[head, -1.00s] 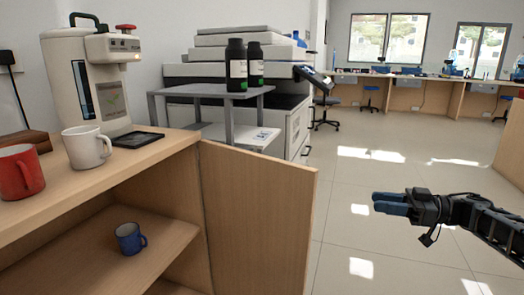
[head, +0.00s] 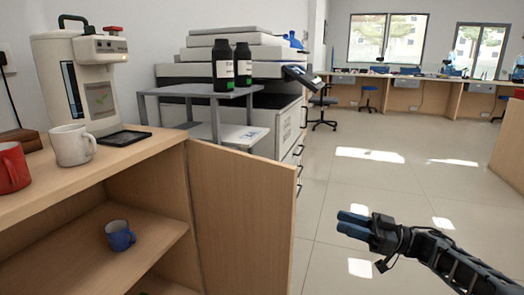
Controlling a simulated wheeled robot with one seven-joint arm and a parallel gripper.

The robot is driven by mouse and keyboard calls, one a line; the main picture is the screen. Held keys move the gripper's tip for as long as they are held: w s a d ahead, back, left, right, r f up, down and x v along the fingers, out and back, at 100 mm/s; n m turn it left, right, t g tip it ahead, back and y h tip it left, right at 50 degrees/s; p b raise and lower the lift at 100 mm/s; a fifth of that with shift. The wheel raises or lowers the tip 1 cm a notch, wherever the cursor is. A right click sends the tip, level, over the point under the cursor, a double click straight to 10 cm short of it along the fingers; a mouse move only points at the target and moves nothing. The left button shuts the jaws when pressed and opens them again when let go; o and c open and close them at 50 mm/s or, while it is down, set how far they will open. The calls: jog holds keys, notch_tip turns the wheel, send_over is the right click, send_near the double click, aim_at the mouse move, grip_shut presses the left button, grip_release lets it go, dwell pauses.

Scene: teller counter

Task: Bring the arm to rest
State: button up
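My gripper (head: 354,224) is at the lower right of the head view, out over the tiled floor and right of the wooden cabinet. Its two blue fingers point left and lie close together. A narrow dark line runs between them, and I cannot tell whether they touch. I see nothing held in them. The arm reaches in from the lower right corner. The gripper touches nothing that I can see.
The cabinet's open door (head: 238,222) stands left of my gripper. A red mug (head: 12,168) and a white mug (head: 73,146) stand on the cabinet top by a dispenser (head: 88,85). A blue mug (head: 119,236) is on the shelf. The floor (head: 400,180) is clear.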

jog(key=s+a+f+m+t+h, duration=0.1)
jog(key=s+a+f+m+t, duration=0.2)
jog(key=s+a+m+t, duration=0.45)
jog(key=s+a+f+m+t+h, duration=0.15)
jog(key=s+a+f+t, duration=0.3)
jog(key=s+a, duration=0.55)
jog(key=s+d+f+m+h, duration=0.1)
jog(key=s+d+m+h, duration=0.55)
jog(key=s, duration=0.75)
jog(key=s+d+m+h, duration=0.3)
jog(key=s+h, duration=0.6)
jog(key=s, duration=0.5)
jog(key=s+d+r+n+g+h, duration=0.1)
jog(key=s+d+r+n+g, duration=0.1)
jog(key=s+d+r, duration=0.3)
jog(key=s+d+r+n+g, duration=0.1)
jog(key=s+d+r, duration=0.15)
jog(key=s, duration=0.35)
notch_tip(320, 180, up, 27)
jog(key=p, duration=2.7)
jog(key=shift+s+d+r+p, duration=0.15)
jog(key=shift+d+p, duration=0.2)
jog(key=shift+n, duration=0.25)
